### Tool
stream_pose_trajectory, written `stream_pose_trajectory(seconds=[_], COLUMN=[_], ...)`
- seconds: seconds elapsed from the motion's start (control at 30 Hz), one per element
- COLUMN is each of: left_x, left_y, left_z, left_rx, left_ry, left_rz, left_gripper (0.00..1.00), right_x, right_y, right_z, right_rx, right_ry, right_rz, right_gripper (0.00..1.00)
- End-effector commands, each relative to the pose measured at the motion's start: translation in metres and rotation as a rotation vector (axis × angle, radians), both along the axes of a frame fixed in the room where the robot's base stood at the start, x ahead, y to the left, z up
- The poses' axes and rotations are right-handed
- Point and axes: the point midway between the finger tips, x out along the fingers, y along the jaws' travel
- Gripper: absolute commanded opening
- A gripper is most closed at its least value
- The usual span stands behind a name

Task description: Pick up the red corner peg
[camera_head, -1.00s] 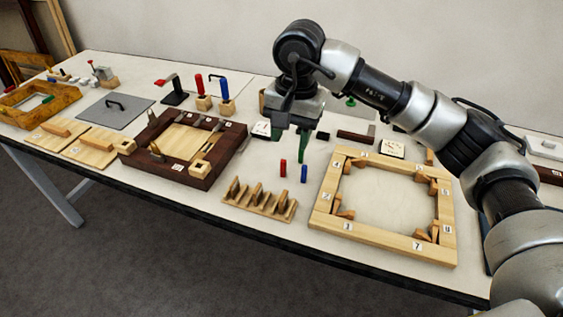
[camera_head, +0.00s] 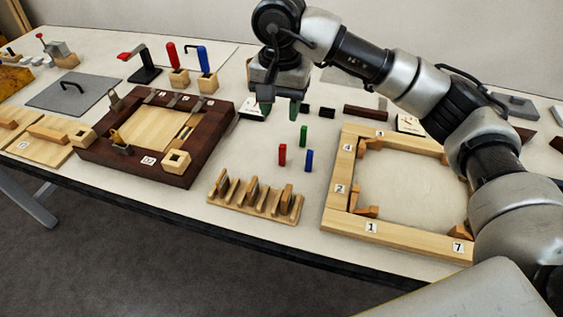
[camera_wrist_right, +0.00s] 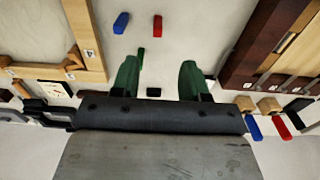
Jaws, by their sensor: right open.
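The red corner peg (camera_head: 282,154) stands upright on the white table, left of a blue peg (camera_head: 309,160) and below a green peg (camera_head: 303,135) in the head view. My right gripper (camera_head: 281,105) is open and empty above the table, behind the pegs. In the right wrist view the red peg (camera_wrist_right: 157,26) lies ahead of the two green fingers (camera_wrist_right: 160,82), roughly midway between them but apart. The blue peg (camera_wrist_right: 121,22) is to its left. My left gripper is out of view.
A light wooden frame (camera_head: 343,190) with numbered sides is right of the pegs. A slotted wooden rack (camera_head: 254,204) stands in front of them. A dark wooden frame (camera_head: 205,150) is to the left. Bare table surrounds the pegs.

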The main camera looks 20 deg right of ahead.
Motion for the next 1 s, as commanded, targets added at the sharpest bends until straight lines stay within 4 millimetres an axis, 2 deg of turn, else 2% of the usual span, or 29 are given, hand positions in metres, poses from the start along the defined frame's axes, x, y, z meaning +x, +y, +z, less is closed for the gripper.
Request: stream_pose_trajectory(seconds=[0.03, 0.13, 0.33, 0.57, 0.83, 1.0], left_x=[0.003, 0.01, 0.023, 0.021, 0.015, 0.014], left_y=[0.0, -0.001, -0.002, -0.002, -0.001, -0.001], left_z=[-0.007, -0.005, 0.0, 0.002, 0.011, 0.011], left_rx=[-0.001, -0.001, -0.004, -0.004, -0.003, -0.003], left_ry=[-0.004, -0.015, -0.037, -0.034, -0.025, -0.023], left_rz=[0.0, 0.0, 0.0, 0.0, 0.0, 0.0], left_gripper=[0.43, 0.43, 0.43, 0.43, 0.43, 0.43], right_x=[0.0, 0.0, 0.0, 0.0, 0.0, 0.001], right_y=[0.0, 0.0, 0.0, -0.001, -0.005, -0.004], right_z=[-0.008, -0.016, -0.047, -0.065, -0.104, -0.113], right_rx=[0.0, 0.0, 0.0, 0.0, 0.0, 0.001], right_ry=[0.0, 0.001, 0.002, 0.001, 0.004, -0.001], right_rz=[0.0, 0.0, 0.001, 0.0, -0.001, 0.0], right_gripper=[0.45, 0.45, 0.45, 0.45, 0.45, 0.45])
